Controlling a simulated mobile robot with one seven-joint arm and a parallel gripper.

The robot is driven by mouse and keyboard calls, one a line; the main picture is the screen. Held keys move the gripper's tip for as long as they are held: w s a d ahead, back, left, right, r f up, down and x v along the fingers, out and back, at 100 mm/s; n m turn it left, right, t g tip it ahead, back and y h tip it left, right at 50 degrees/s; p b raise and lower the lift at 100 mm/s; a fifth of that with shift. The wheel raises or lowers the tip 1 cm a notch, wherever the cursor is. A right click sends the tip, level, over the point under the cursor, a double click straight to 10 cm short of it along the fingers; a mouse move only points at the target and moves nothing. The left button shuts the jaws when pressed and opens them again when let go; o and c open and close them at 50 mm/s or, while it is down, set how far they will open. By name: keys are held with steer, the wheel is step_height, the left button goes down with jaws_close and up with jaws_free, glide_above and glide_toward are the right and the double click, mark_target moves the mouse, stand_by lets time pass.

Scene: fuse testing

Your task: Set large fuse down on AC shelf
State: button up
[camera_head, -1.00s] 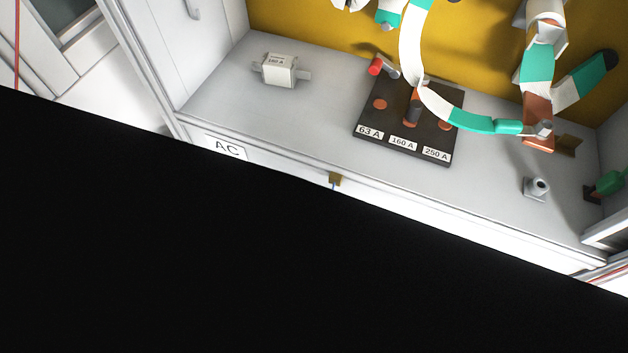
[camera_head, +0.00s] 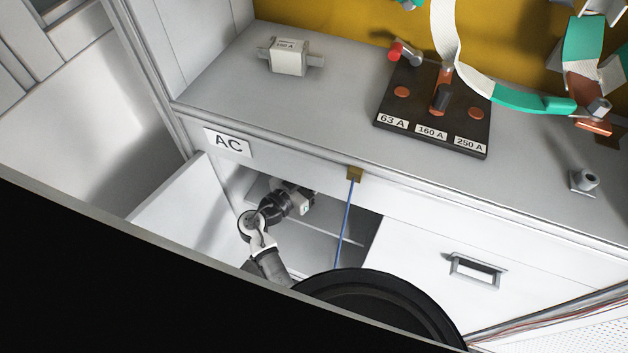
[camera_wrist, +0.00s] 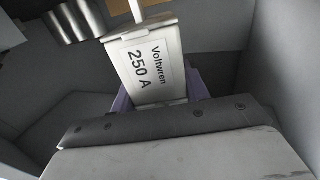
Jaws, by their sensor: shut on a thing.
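My gripper (camera_head: 300,203) is inside an open compartment below the AC shelf and is shut on a large fuse. In the wrist view this fuse (camera_wrist: 150,68) is white and labelled "Voltwren 250 A", with purple gripper parts at its sides. In the head view the fuse is mostly hidden by the gripper. The AC shelf (camera_head: 330,120) is the grey top surface above, with an AC label (camera_head: 228,142) on its front edge. A white fuse (camera_head: 289,58) lies on its far left part; its label seems to read 160 A.
A dark test block (camera_head: 425,105) marked 63 A, 160 A and 250 A stands on the shelf, with green and white straps behind. A blue cord (camera_head: 347,220) hangs from a brass bracket (camera_head: 355,174) beside my gripper. Bare shelf lies left of the block.

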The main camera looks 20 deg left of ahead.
steer(key=shift+f, duration=1.8)
steer(key=shift+f+b, duration=0.25)
steer(key=shift+b, duration=0.05)
steer(key=o, duration=1.3)
steer(key=shift+r, duration=0.15)
steer(key=shift+r+p, duration=0.15)
steer(key=shift+p, duration=0.3)
steer(key=b+v, duration=0.2)
steer(key=v, duration=1)
